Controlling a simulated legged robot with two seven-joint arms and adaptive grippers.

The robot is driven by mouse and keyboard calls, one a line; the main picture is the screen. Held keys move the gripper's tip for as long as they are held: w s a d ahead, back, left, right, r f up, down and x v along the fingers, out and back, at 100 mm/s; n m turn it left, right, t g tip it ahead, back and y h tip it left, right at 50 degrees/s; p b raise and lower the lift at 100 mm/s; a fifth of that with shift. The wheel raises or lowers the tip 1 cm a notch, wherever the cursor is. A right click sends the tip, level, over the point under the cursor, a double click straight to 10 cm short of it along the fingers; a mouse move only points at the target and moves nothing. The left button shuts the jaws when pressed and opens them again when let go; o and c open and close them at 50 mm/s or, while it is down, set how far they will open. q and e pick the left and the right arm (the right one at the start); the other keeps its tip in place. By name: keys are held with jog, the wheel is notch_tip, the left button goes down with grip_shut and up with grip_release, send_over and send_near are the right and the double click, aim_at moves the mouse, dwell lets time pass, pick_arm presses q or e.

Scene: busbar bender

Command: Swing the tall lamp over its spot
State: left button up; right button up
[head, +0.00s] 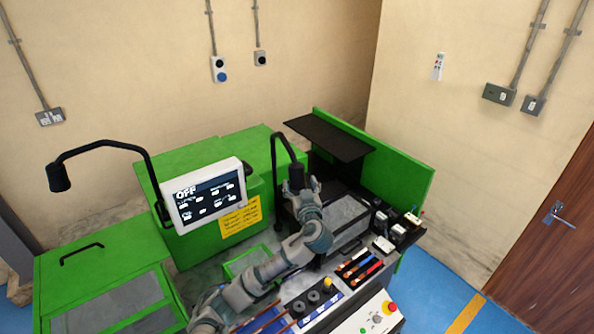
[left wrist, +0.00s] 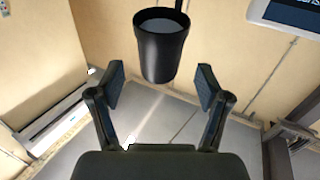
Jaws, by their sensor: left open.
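A black lamp with a bent neck (head: 273,160) stands near the machine's middle, its head (head: 297,173) pointing down right by my left gripper (head: 294,186). In the left wrist view the black cup-shaped lamp head (left wrist: 162,50) hangs just beyond my left gripper (left wrist: 160,92). The two fingers are spread apart, with nothing between them. The lamp head looks apart from the fingers. A second black lamp (head: 58,177) arches out to the left from beside the screen. I cannot tell from the frames which lamp is the tall one. My right gripper is not in view.
A white screen (head: 205,192) reading OFF stands left of my arm. The green machine (head: 400,170) has a dark plate (head: 330,137) beside the lamp. Buttons and a red knob (head: 390,307) lie at the front right. Open air surrounds the left lamp's head.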

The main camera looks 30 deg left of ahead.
aim_at(298, 179)
pick_arm(q)
jog(key=p+x, duration=0.1)
jog(key=x, duration=0.4)
jog(key=shift+w+a, duration=0.15)
grip_shut()
